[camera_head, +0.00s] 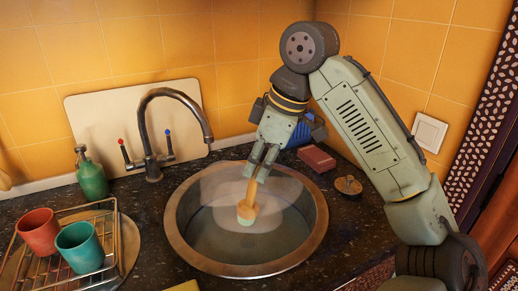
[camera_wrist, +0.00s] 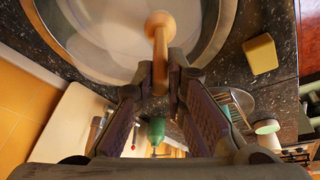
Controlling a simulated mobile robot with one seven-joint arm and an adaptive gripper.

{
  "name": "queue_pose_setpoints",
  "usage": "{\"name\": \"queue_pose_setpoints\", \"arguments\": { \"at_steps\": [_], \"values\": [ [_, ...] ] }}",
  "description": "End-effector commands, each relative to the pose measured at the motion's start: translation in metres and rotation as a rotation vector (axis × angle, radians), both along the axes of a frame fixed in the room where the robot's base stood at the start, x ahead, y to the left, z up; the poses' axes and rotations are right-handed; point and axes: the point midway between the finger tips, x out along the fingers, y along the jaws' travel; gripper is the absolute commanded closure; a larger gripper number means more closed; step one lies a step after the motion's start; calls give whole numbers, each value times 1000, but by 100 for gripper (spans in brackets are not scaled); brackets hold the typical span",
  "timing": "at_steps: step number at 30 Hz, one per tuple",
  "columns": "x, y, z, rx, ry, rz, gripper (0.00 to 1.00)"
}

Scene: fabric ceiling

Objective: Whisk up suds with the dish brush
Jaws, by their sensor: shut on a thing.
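The dish brush (camera_head: 247,206) has an orange-tan handle and a pale greenish head. My gripper (camera_head: 262,165) is shut on its handle and holds it tilted, head down, over the round metal sink (camera_head: 178,232). The sink holds water with a pale, cloudy patch (camera_head: 215,195) around the brush. I cannot tell whether the head touches the water. In the wrist view the brush (camera_wrist: 158,45) stands between my two fingers (camera_wrist: 160,80), with its head end toward the sink (camera_wrist: 70,45).
A faucet (camera_head: 152,140) arches at the sink's back left. A green soap bottle (camera_head: 91,177) and a wire rack (camera_head: 105,225) with red (camera_head: 39,232) and teal (camera_head: 79,248) cups stand left. A reddish block (camera_head: 317,159) and small brown object (camera_head: 348,186) lie right. A yellow sponge (camera_wrist: 260,54) lies on the counter.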

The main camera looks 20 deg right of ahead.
Motion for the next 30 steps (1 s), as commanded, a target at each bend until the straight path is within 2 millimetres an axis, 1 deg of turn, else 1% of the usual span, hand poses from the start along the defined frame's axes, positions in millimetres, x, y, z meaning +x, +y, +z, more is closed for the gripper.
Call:
{"name": "queue_pose_setpoints", "arguments": {
  "at_steps": [1, 4, 6, 18, 20, 30],
  "values": [
    [0, 0, -8, 3, 1, 1, 100],
    [0, 0, -20, 3, 0, 1, 100],
    [0, 0, -34, 0, 0, -1, 100],
    [0, 0, -81, 0, 0, 0, 100],
    [0, 0, -86, 2, 0, 2, 100],
    [0, 0, -127, 2, -1, 1, 100]
  ]
}}
